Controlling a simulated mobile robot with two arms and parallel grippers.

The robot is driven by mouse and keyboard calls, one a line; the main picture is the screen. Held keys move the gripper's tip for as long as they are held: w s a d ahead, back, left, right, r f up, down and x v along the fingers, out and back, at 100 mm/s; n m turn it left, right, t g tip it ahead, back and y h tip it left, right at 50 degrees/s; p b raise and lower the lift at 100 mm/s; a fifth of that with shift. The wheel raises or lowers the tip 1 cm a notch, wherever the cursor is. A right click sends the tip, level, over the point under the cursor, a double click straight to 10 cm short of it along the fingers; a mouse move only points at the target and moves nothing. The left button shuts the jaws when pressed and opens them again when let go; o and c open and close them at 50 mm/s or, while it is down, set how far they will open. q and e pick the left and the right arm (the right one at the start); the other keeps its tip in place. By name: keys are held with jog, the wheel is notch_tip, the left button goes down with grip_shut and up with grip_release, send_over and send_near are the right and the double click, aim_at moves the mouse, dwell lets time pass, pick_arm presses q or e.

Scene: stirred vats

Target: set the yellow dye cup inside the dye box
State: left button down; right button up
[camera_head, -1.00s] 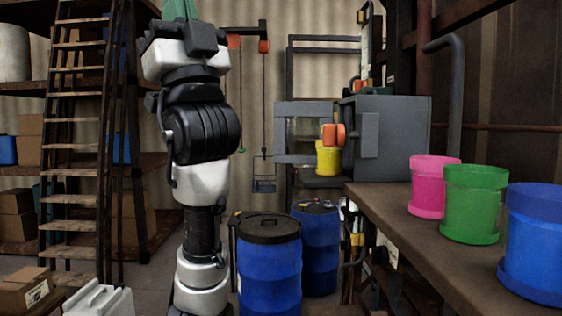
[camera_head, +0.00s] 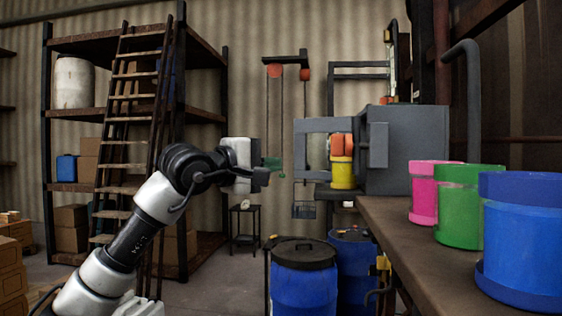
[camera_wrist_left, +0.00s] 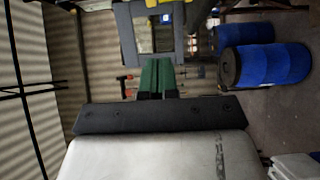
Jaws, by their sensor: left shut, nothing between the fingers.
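The yellow dye cup (camera_head: 342,178) stands upright at the left side of the grey dye box (camera_head: 415,150), low behind an orange part (camera_head: 341,145) that covers its upper portion. A grey frame (camera_head: 312,125) stands out to the left of the box. I cannot tell whether the cup is inside the box or just outside it. My left gripper (camera_head: 273,164) has green fingers, shut and empty, left of the frame and apart from the cup. In the left wrist view the fingers (camera_wrist_left: 157,80) lie together, pointing at the grey frame (camera_wrist_left: 125,35). My right gripper is not in view.
Pink (camera_head: 425,190), green (camera_head: 465,208) and blue (camera_head: 522,235) cups stand on the workbench (camera_head: 400,235) at right. Blue drums (camera_head: 303,272) stand on the floor below. A ladder (camera_head: 128,150) and shelves (camera_head: 65,188) are at left.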

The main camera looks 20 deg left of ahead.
aim_at(344, 171)
pick_arm(q)
jog(key=p+x, duration=0.2)
jog(key=x, duration=0.1)
jog(key=d+p+x, duration=0.1)
jog(key=p+x, duration=0.1)
jog(key=x, duration=0.2)
jog(key=s+d+p+x, duration=0.1)
jog(key=p+x, duration=0.1)
jog(key=x, duration=0.1)
jog(key=shift+w+d+r, duration=0.15)
jog(key=shift+w+d, duration=0.1)
jog(key=shift+w, duration=0.05)
jog(key=shift+w+d, duration=0.1)
jog(key=shift+d, duration=0.4)
jog(key=shift+a, duration=0.1)
